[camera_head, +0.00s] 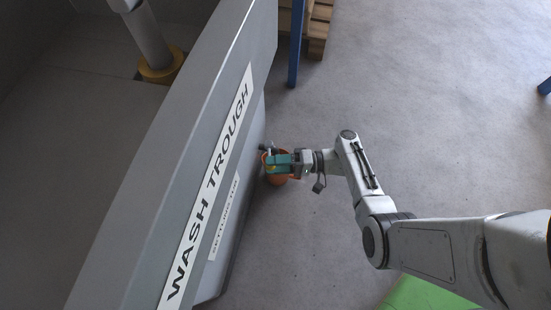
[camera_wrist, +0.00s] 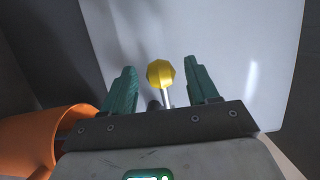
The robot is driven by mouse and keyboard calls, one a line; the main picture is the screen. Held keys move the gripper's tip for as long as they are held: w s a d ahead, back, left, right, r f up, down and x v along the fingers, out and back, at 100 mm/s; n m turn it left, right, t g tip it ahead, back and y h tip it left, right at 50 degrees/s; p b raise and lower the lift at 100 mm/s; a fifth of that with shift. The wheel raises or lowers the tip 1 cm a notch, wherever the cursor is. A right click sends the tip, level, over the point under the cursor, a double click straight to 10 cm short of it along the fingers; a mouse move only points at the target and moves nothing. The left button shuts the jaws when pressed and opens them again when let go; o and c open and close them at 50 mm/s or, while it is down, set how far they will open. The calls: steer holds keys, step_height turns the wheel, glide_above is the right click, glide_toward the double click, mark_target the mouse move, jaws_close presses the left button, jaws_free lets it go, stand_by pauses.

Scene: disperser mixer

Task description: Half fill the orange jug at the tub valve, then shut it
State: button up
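My gripper (camera_head: 279,160) is at the side wall of the tub, beside the settling tub label (camera_head: 225,218). In the wrist view its two green fingers (camera_wrist: 163,88) are open. A yellow ball knob (camera_wrist: 160,73) on a short metal stem, seemingly the valve's handle, shows between them with gaps on both sides. I cannot tell how deep it sits between the fingers. The orange jug (camera_head: 279,180) is under my gripper in the head view, mostly hidden by it. In the wrist view the jug (camera_wrist: 28,143) is at the lower left, its inside and water level not visible.
The grey wash trough (camera_head: 130,215) fills the left side, its rim above my gripper. A blue post (camera_head: 297,45) and a wooden pallet (camera_head: 318,28) stand at the top. A green surface (camera_head: 425,297) lies at the bottom right. The floor right of the trough is mostly clear.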

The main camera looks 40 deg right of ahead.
steer(key=shift+d, duration=0.1)
steer(key=v, duration=1)
steer(key=shift+s+d, duration=0.2)
steer(key=shift+s, duration=0.1)
